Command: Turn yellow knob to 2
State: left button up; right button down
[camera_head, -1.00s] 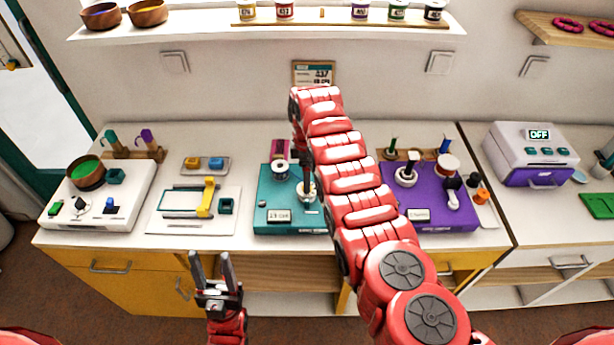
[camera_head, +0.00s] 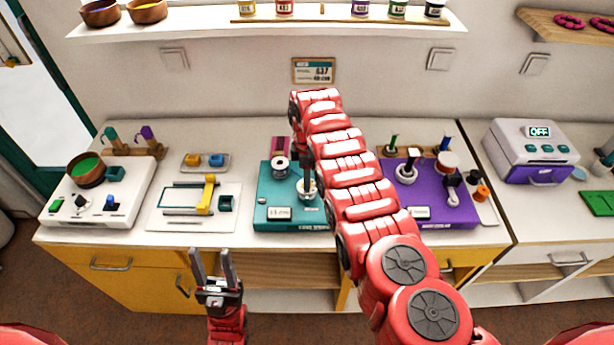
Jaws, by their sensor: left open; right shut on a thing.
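I cannot make out a yellow knob in this view. The teal box (camera_head: 270,195) stands on the counter, with a spool-like white and dark piece (camera_head: 280,164) at its back left and a small label (camera_head: 279,213) on its front. My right gripper (camera_head: 308,186) points down at the right part of this box. It is shut on a small whitish upright piece (camera_head: 308,194), mostly hidden by the fingers and my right arm. My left gripper (camera_head: 212,265) is open and empty, in front of the counter's front edge.
A white board with a yellow arm (camera_head: 206,195) lies left of the teal box. A white box with a green-filled bowl (camera_head: 86,168) is further left. A purple box (camera_head: 432,208) with posts stands right, partly behind my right arm. A shelf (camera_head: 200,25) hangs above.

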jog(key=shift+m, duration=0.3)
jog(key=m+b, duration=0.2)
jog(key=m, duration=0.1)
jog(key=shift+f, duration=0.25)
jog(key=m+b, duration=0.5)
jog(key=m, duration=0.1)
jog(key=m+b, duration=0.3)
jog(key=m, duration=0.1)
jog(key=shift+r, duration=0.1)
jog(key=shift+r+m+b, duration=0.1)
jog(key=shift+m+b, duration=0.9)
jog(key=shift+m, duration=1)
jog(key=shift+c, duration=2.2)
grip_release()
jog(key=shift+r, duration=0.1)
